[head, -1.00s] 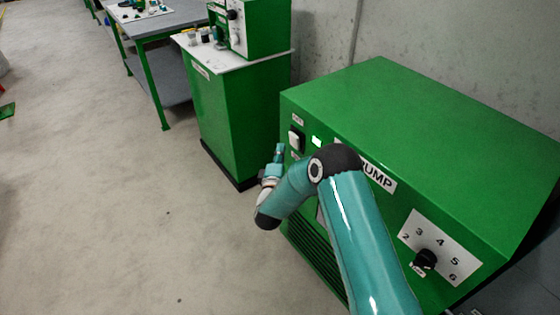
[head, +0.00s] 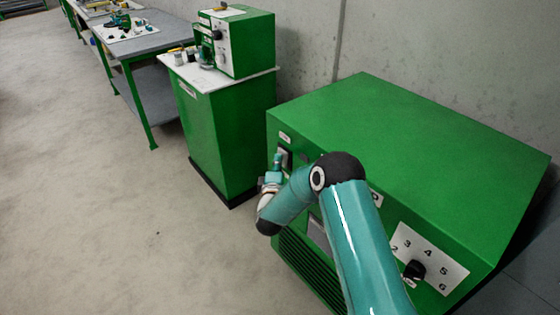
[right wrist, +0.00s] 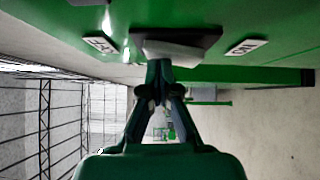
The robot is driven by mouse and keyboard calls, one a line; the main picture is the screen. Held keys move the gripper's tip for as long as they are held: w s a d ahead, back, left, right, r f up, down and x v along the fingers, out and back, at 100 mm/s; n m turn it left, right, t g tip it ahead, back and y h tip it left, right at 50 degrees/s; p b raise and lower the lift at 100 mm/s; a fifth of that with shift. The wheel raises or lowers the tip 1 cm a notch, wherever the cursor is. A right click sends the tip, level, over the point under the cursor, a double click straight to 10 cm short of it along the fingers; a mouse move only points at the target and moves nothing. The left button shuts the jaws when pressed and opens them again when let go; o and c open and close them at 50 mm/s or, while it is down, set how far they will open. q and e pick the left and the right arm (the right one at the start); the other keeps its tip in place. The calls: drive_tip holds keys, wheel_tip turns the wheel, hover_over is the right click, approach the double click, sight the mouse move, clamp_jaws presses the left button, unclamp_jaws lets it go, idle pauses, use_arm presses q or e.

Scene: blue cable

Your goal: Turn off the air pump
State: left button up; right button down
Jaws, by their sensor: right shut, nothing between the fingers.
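The air pump (head: 400,120) is a large green cabinet at the right of the head view, partly hidden by my right arm. Its switch (head: 285,157) is on the upper left of the front panel. In the right wrist view the switch is a grey rocker (right wrist: 180,46) between two white labels; the right one (right wrist: 246,47) reads ON, upside down. My right gripper (head: 277,160) is shut and empty, its tips (right wrist: 160,66) at the rocker's lower edge. I cannot tell whether they touch. My left gripper is out of view.
A numbered dial (head: 414,270) is on the pump's lower right front. A green cabinet (head: 235,130) with a small green machine (head: 245,45) on top stands to the left, then a workbench (head: 160,42). The floor (head: 90,200) at left is clear.

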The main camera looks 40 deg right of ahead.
drive_tip(key=shift+d, duration=0.1)
drive_tip(key=s+a+r+b, duration=0.1)
drive_tip(key=s+a, duration=0.6)
drive_tip(key=a, duration=0.3)
drive_tip(key=shift+s+a+r, duration=0.3)
drive_tip(key=shift+s, duration=0.1)
